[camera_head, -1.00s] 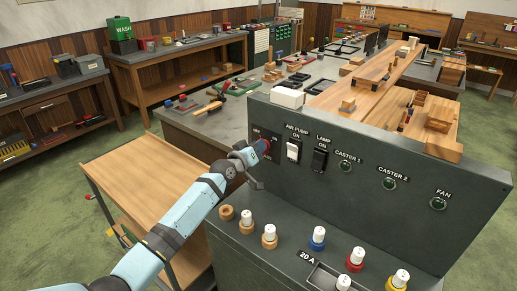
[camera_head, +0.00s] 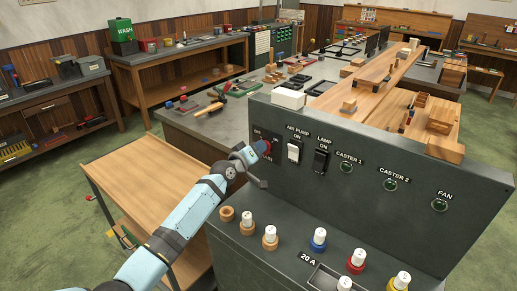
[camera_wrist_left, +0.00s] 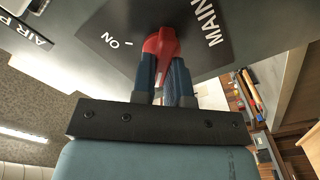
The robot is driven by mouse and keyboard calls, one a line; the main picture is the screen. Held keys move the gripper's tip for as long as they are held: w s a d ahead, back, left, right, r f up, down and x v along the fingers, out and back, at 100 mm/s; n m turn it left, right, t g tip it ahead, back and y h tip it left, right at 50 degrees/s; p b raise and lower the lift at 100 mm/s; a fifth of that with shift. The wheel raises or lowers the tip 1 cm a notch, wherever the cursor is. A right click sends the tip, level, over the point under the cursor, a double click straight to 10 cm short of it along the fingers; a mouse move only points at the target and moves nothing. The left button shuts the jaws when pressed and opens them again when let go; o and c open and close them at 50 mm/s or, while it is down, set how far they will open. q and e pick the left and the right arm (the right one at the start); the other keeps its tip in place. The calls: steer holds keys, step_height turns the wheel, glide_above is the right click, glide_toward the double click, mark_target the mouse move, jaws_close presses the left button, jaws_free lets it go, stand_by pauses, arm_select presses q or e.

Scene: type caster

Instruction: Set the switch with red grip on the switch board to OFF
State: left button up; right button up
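The switch with the red grip (camera_wrist_left: 161,43) sits on a dark plate (camera_wrist_left: 122,22) lettered MAIN and ON in the left wrist view. The ON mark lies to the left of the grip in the wrist view. The OFF mark cannot be made out. My right gripper is not in view.
An AIR PUMP switch (camera_head: 294,152) and a LAMP switch (camera_head: 320,160) are just right of the red grip. Several colored fuses, including a blue one (camera_head: 318,239), stand on the ledge below. A wooden cart (camera_head: 150,185) is at the left.

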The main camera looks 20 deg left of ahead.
arm_select(q)
steer(key=o, duration=0.4)
steer(key=shift+o, duration=0.2)
steer(key=shift+s, duration=0.1)
steer(key=v, duration=1.3)
steer(key=shift+s+b, duration=0.35)
steer(key=shift+b, duration=0.1)
steer(key=shift+a, duration=0.1)
steer(key=s+d+f+m+g+y+p, duration=0.1)
steer(key=s+d+f+m+g+p, duration=0.25)
steer(key=s+f, duration=0.95)
steer(key=s+d+f+m+g+y, duration=0.1)
steer(key=s+f, duration=0.3)
steer(key=s, duration=0.6)
steer(key=s+d+f+m+g+y+p, duration=0.1)
steer(key=s+d+f+m, duration=0.2)
steer(key=s, duration=0.8)
steer(key=shift+d+f+m, duration=0.35)
steer(key=shift+d+f, duration=0.15)
steer(key=shift+f, duration=0.1)
